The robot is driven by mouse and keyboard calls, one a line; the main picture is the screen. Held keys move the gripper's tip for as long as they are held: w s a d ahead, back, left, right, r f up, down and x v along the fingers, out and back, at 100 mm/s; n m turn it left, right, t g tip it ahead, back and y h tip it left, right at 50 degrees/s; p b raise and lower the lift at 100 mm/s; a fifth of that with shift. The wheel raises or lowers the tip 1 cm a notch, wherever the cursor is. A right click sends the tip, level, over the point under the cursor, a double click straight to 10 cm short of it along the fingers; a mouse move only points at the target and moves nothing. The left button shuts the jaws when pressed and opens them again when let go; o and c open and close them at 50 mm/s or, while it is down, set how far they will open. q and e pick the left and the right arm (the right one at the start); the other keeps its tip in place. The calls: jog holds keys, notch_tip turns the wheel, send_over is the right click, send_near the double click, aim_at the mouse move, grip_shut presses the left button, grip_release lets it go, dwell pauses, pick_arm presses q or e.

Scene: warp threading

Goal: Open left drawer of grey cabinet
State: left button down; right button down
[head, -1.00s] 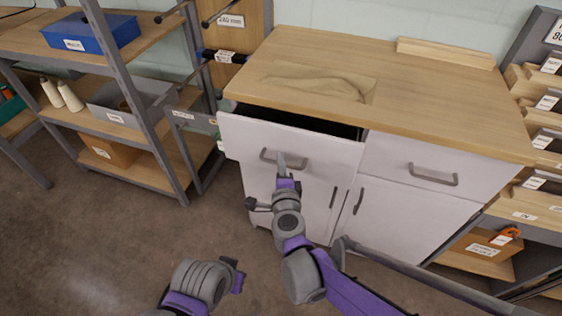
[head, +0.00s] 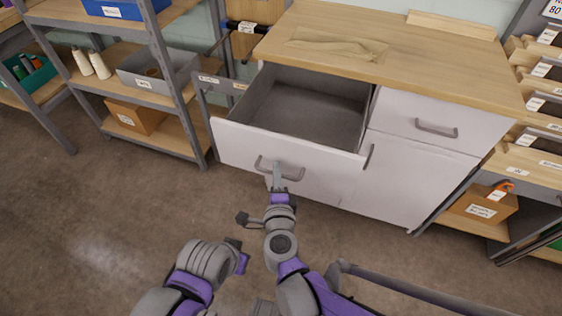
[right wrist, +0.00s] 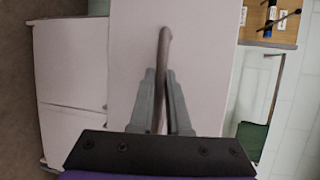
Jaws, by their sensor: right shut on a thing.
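The grey cabinet (head: 411,181) has a wooden top and pale fronts. Its left drawer (head: 235,145) is pulled well out, and its grey interior shows empty. My right gripper (head: 277,170) is shut on the left drawer's handle (head: 293,173). In the right wrist view, the two fingers (right wrist: 162,105) close around the handle bar (right wrist: 164,50) in front of the drawer front (right wrist: 205,75). The right drawer (head: 455,130) is shut. My left arm shows at the bottom, left of the right arm; its gripper (head: 240,255) is near the floor area, and its finger opening cannot be made out.
A shelf unit (head: 185,95) with a grey bin (head: 150,82), cones and a cardboard box (head: 135,117) stands left of the cabinet. A rack with an orange-brown box (head: 480,207) stands at the right. The floor (head: 90,220) in front is clear.

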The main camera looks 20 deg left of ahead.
pick_arm(q)
jog(key=shift+s, duration=0.3)
pick_arm(e)
jog(key=shift+s, duration=1)
jog(key=c, duration=0.9)
grip_release()
pick_arm(q)
jog(key=shift+s+r, duration=0.1)
